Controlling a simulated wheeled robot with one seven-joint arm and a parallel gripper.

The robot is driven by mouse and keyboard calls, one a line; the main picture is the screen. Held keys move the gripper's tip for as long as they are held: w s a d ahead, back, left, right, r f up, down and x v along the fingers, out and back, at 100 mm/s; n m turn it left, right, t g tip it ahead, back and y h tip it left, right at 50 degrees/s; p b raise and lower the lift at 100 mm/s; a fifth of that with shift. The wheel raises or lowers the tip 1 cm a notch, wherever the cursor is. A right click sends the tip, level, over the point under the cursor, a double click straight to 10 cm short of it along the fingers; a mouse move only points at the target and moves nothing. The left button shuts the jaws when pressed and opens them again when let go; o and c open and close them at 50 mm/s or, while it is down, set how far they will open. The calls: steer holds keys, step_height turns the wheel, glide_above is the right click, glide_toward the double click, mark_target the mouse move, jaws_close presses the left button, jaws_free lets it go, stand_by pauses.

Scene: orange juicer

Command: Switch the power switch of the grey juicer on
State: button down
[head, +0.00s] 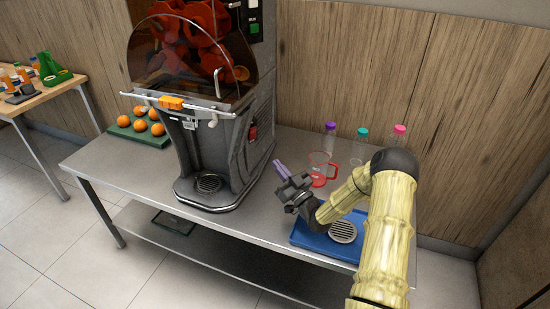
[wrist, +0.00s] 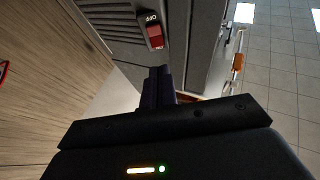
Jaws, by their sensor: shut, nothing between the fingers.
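The grey juicer (head: 205,150) stands upright on the metal table, with a clear dome over orange-red drums. Its red power switch (head: 252,133) is on the right side of the body. In the wrist view the red switch (wrist: 155,36) sits in a dark frame with "OFF" lettering at one end; I cannot tell which way the rocker is pressed. My gripper (head: 281,170) is to the right of the juicer, pointing toward it. Its fingers (wrist: 158,85) are shut and empty, just short of the switch in the wrist view and apparently apart from it.
A red-handled jug (head: 320,168) and bottles with purple, teal and pink caps (head: 362,140) stand behind my gripper. A blue tray (head: 318,240) lies below my arm. Oranges on a green tray (head: 150,140) are left of the juicer. The wooden wall (head: 345,70) is behind.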

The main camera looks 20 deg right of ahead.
mark_target(254, 131)
steer(key=x, duration=1.2)
steer(key=shift+w+d+r+p, duration=0.2)
steer(key=shift+w+p, duration=0.1)
steer(key=shift+p, duration=0.1)
